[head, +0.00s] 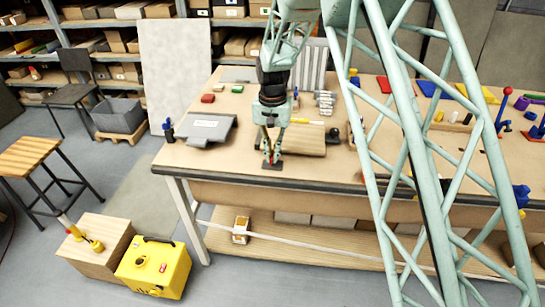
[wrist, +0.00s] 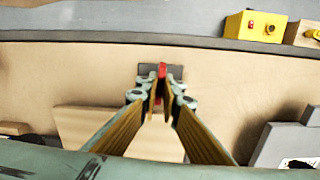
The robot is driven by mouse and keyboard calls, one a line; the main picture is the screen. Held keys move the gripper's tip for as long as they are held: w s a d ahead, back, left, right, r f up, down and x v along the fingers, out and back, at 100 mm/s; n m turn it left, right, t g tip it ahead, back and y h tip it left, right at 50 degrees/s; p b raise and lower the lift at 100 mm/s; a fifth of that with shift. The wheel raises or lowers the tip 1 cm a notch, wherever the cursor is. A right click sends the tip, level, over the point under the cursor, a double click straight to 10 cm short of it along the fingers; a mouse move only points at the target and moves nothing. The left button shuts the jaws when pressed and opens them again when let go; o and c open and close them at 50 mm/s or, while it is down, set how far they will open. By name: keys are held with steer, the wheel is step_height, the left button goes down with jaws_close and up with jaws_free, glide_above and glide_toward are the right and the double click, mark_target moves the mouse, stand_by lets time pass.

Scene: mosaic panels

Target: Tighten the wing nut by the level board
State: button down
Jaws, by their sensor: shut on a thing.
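My gripper (head: 272,158) points down near the front edge of the workbench. Its fingers are closed on a small red piece, which looks like the wing nut (wrist: 162,70), seen between the fingertips in the wrist view. The red piece stands at a dark square plate (head: 272,167) on the bench top, also visible in the wrist view (wrist: 147,72). A flat wooden board (head: 305,141) lies just right of and behind the gripper, and seems to be the level board. The fingers hide most of the red piece and any stud under it.
A grey sloped panel (head: 207,131) stands left of the gripper. My pale lattice structure hides part of the bench at right. A yellow box (head: 153,266) sits on the floor.

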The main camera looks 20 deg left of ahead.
steer(key=shift+m, duration=0.6)
steer(key=c, duration=2.9)
jaws_free()
steer(key=shift+o, duration=0.2)
steer(key=shift+r, duration=0.1)
step_height(320, 180, up, 12)
